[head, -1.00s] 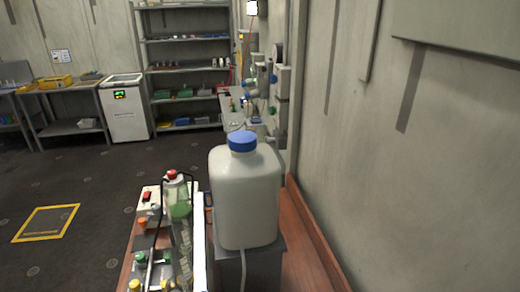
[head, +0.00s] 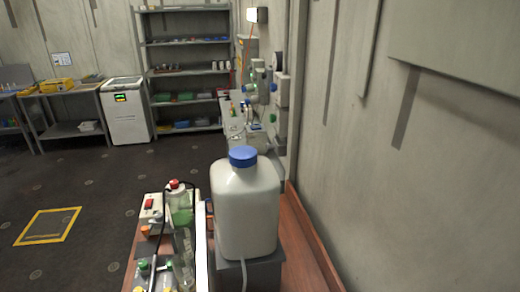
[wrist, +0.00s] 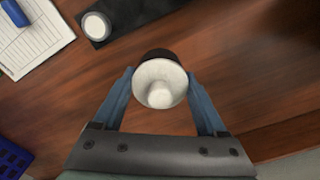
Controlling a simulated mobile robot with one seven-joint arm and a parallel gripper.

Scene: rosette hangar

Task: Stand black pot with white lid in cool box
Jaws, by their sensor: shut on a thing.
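In the wrist view, a black pot with a white lid (wrist: 160,84) sits between the two blue fingers of my gripper (wrist: 160,78). My gripper is shut on it. I see it from above: the round white lid with its knob faces the camera, and a dark rim of the pot shows behind. Its underside is hidden, so I cannot tell if it touches the wooden top. In the head view, a white box with a lit green display (head: 128,110) stands on the floor at the far left and looks like the cool box. My gripper does not show there.
A large white canister with a blue cap (head: 246,205) and bench equipment (head: 165,225) stand close in front. Shelves (head: 185,70) stand at the back; open floor lies left. The wrist view shows a paper sheet (wrist: 35,42), a dark slab with a white round piece (wrist: 97,26), and a blue rack (wrist: 12,160).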

